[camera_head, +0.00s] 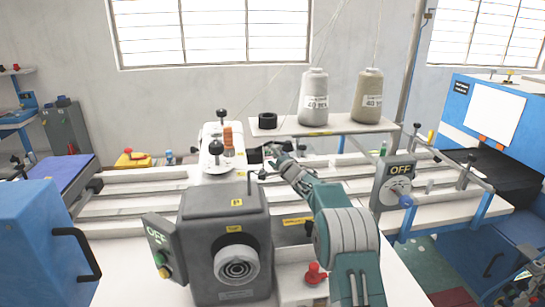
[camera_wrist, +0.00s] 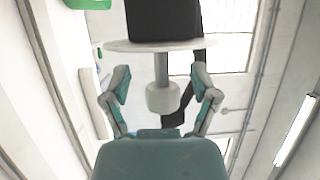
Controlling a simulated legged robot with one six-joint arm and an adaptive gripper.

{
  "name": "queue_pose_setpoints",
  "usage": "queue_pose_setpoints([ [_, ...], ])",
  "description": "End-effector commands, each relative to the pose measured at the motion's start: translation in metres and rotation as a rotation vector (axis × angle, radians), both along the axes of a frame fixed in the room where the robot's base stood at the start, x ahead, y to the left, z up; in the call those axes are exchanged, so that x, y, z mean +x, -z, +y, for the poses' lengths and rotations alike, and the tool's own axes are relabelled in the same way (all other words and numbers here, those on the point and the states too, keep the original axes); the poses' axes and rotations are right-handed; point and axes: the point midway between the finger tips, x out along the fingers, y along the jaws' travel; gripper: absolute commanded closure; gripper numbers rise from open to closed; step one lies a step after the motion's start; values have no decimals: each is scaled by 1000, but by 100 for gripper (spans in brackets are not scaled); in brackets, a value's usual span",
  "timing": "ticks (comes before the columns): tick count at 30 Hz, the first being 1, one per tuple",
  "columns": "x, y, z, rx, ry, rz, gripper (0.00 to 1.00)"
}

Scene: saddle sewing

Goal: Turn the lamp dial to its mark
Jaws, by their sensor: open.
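In the wrist view my gripper (camera_wrist: 160,82) is open, with one finger on each side of a pale round knob (camera_wrist: 162,98) on a grey stem. Neither finger clearly touches the knob. The stem hangs below a white disc (camera_wrist: 140,46). I cannot tell for certain that this knob is the lamp dial, and no mark shows on it. In the head view my gripper (camera_head: 276,160) is small, beside the white sewing machine head (camera_head: 217,160), and its fingertips are hard to make out against dark parts there.
A grey motor housing (camera_head: 224,218) stands in front, with an OFF panel (camera_head: 158,246) at its left. Another grey OFF box (camera_head: 392,184) is to the right. Two thread cones (camera_head: 314,100) stand on a shelf behind. A red knob (camera_head: 315,273) is close to my arm.

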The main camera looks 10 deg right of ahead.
Motion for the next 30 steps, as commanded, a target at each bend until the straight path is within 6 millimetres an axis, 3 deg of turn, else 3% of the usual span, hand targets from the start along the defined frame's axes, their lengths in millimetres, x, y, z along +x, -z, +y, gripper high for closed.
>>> queue_pose_setpoints([
  [3,0,0,-4,2,2,0,23],
  [4,0,0,-5,3,2,0,28],
  [9,0,0,-5,3,3,1,100],
  [17,1,3,-3,3,2,-14,100],
  [30,1,5,0,-1,-4,-248,100],
])
